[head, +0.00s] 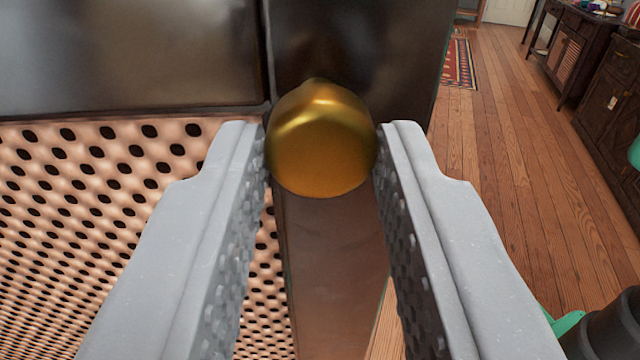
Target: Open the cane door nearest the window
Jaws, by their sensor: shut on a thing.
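A cane door (110,190) with a woven, holed panel and a dark frame fills the left of the head view. A round brass knob (322,140) sits on the door's dark right-hand frame strip. My gripper (322,150) has one finger on each side of the knob and is shut on it. Both fingertips touch the knob's sides. The door's right edge stands over open floor. No window shows in this view, and the door's hinge side is out of view.
Wooden plank floor (500,170) lies clear to the right of the door. A patterned red rug (458,63) lies further back. Dark cabinets (610,100) stand along the right side. A green object (568,322) and a dark cylindrical thing (610,330) are at the lower right.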

